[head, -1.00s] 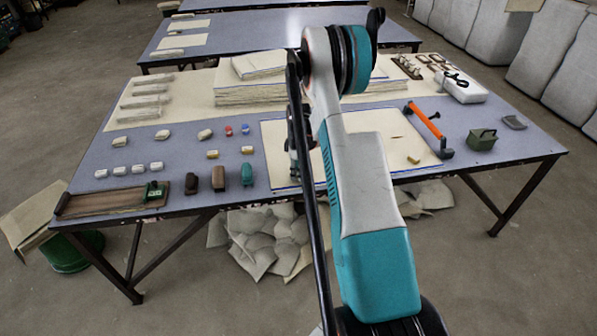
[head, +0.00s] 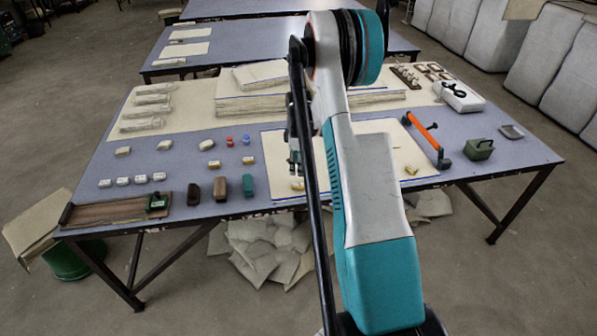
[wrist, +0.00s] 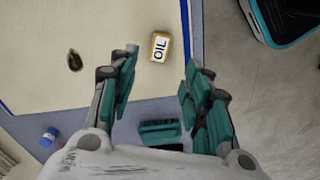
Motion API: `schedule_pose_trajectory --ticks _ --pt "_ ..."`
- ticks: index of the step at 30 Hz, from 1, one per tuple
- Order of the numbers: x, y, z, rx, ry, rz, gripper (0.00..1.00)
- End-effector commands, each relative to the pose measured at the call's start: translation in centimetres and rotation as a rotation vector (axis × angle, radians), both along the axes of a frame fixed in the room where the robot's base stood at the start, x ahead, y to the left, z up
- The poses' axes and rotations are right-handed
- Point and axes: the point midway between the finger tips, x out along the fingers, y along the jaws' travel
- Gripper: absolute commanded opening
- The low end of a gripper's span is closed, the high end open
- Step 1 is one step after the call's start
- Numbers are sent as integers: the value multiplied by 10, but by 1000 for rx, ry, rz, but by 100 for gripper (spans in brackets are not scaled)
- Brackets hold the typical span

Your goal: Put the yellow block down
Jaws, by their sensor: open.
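A small yellowish block with a white face marked OIL (wrist: 160,47) lies on the cream cloth (wrist: 110,22) close to its blue border in the wrist view. In the head view it shows as a small yellow block (head: 297,185) near the cloth's front edge. My gripper (head: 295,166) is above it, partly hidden by my arm. In the wrist view my gripper (wrist: 160,62) is open, with the block between its fingertips in the picture and apart from both. The height of the fingers above the block is hard to judge.
Another yellow block (head: 411,170) lies at right on the cloth. An orange-handled tool (head: 423,132) lies beside it. A green block (head: 248,185) and two dark blocks stand left of the cloth. A small dark object (wrist: 75,62) lies on the cloth. Cloth stacks (head: 260,75) stand behind.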

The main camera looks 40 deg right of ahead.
Motion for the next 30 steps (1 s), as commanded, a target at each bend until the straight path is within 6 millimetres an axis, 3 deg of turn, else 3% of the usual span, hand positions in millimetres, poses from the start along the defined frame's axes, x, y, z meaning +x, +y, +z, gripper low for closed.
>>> schedule_pose_trajectory --ticks 6,26,30 --pt "0 0 27 0 0 0 44" --pt "0 0 31 0 0 0 44" --pt "3 8 42 -8 -9 -3 44"
